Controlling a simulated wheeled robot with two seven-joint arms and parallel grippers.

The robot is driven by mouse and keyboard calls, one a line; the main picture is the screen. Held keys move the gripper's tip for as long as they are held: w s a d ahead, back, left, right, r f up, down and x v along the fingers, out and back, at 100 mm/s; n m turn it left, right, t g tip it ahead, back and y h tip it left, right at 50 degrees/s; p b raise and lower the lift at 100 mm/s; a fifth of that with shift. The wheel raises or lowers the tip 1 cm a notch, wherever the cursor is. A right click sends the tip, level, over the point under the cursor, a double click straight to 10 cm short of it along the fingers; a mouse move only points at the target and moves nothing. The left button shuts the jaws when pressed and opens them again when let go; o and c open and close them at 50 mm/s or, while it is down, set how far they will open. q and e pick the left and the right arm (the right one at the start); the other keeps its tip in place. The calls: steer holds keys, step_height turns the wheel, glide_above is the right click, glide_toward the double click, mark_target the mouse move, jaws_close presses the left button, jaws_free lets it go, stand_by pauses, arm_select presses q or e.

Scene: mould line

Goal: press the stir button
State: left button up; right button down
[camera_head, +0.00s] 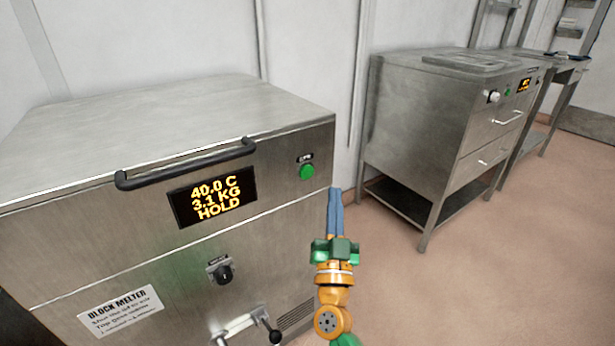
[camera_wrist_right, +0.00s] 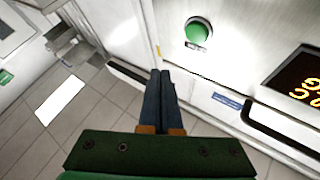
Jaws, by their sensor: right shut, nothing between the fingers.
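A round green button (camera_head: 307,171) sits on the upper right front of the steel block melter (camera_head: 90,230), under a small dark label too small to read. In the wrist view the fingertips (camera_wrist_right: 160,73) appear apart from the button. My left gripper is not in view.
The melter's display (camera_head: 212,196) reads 40.0 C, 3.1 KG, HOLD. A black handle bar (camera_head: 186,164) juts out above it. A dark knob (camera_head: 222,272) and a spout lever (camera_head: 268,328) are lower. Another steel machine (camera_head: 415,120) stands right, across open floor (camera_head: 390,285).

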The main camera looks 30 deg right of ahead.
mark_target(307, 172)
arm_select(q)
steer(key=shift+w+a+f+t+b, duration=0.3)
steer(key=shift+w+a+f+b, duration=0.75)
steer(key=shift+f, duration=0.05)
arm_select(e)
steer(key=w, duration=0.6)
steer(key=shift+a, duration=0.25)
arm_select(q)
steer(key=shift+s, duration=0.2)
arm_select(e)
steer(key=shift+w, duration=0.1)
stand_by(0.3)
steer(key=shift+w, duration=0.35)
